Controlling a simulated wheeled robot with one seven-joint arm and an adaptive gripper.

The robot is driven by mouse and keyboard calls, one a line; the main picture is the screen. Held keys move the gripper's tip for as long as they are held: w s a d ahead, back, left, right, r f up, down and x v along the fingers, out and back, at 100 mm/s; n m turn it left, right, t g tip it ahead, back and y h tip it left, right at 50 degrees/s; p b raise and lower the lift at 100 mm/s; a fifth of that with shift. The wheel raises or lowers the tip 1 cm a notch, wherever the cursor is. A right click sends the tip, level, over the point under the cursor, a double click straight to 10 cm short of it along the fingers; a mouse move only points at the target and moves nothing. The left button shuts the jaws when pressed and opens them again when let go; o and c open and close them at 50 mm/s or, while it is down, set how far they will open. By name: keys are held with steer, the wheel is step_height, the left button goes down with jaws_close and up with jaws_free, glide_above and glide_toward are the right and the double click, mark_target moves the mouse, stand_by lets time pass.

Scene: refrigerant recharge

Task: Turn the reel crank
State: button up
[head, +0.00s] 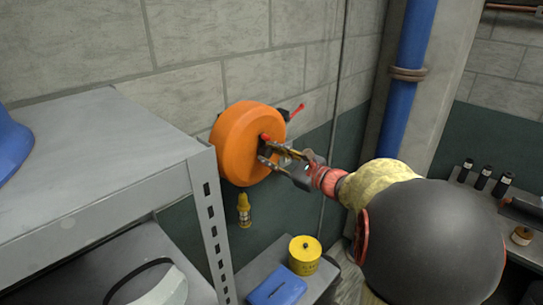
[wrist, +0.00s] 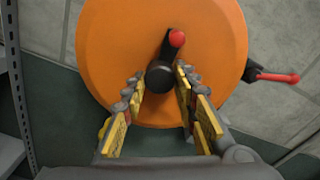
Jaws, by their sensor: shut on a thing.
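The round orange reel (head: 240,140) is on the wall, and its face fills the middle of the wrist view (wrist: 115,50). Its crank (wrist: 168,50) is a dark arm with a round dark end at the reel's middle and a red knob at the top. The red knob also shows in the head view (head: 265,138). My gripper (head: 268,150) reaches the reel's face from the right. In the wrist view its fingers (wrist: 159,80) lie on both sides of the crank's round dark part and are shut on it. Exact finger contact is partly hidden.
A dark lever with a red tip (head: 297,111) sticks out at the reel's right. A grey metal shelf (head: 110,165) stands close on the left. Below are a yellow bottle-like item (head: 244,210), a yellow can (head: 304,256) and a blue box (head: 277,288). A blue pipe (head: 403,80) runs up the right.

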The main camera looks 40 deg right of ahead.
steer(key=o, duration=1.2)
steer(key=shift+c, duration=0.2)
steer(key=s+d, duration=0.1)
steer(key=s, duration=1)
steer(key=shift+s+d+r, duration=0.3)
steer(key=shift+s, duration=0.1)
